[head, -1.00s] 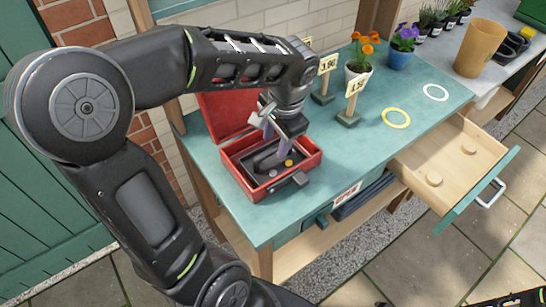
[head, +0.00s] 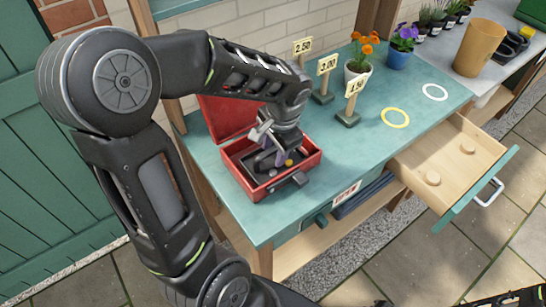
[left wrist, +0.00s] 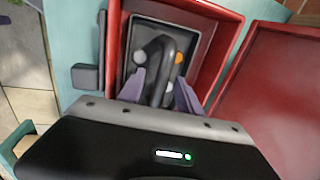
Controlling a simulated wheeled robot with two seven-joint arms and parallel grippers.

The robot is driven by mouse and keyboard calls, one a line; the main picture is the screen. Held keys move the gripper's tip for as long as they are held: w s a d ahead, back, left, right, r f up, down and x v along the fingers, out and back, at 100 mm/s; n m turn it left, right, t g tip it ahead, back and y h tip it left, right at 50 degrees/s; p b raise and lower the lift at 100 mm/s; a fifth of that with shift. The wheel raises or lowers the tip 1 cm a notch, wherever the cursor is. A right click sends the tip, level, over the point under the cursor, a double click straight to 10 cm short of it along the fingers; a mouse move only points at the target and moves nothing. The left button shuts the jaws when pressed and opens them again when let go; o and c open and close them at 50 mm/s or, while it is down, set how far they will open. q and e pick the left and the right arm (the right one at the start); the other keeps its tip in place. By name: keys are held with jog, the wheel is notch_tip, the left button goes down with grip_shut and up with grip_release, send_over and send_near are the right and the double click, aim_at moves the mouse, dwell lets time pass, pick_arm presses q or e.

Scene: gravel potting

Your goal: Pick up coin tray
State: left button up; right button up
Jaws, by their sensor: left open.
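The coin tray (left wrist: 197,38) is dark grey with a raised handle (left wrist: 155,55) and a few coins, one orange and others pale. It sits inside the open red cash box (head: 250,191), whose lid (head: 224,116) stands up at the back. My left gripper (left wrist: 160,97) is open, its two pale fingers on either side of the tray's handle. In the head view the left gripper (head: 268,150) reaches down into the box and hides part of the tray. I cannot tell whether the fingers touch the handle. My right gripper is not clearly in view.
Price signs (head: 327,67) and an orange flower pot (head: 358,72) stand right of the box on the teal bench (head: 300,225). An open wooden drawer (head: 450,165) juts out at the front right. The bench around the yellow ring (head: 395,118) is clear.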

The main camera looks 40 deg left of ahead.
pick_arm(q)
jog(key=shift+c, duration=0.3)
grip_shut()
dwell(0.6)
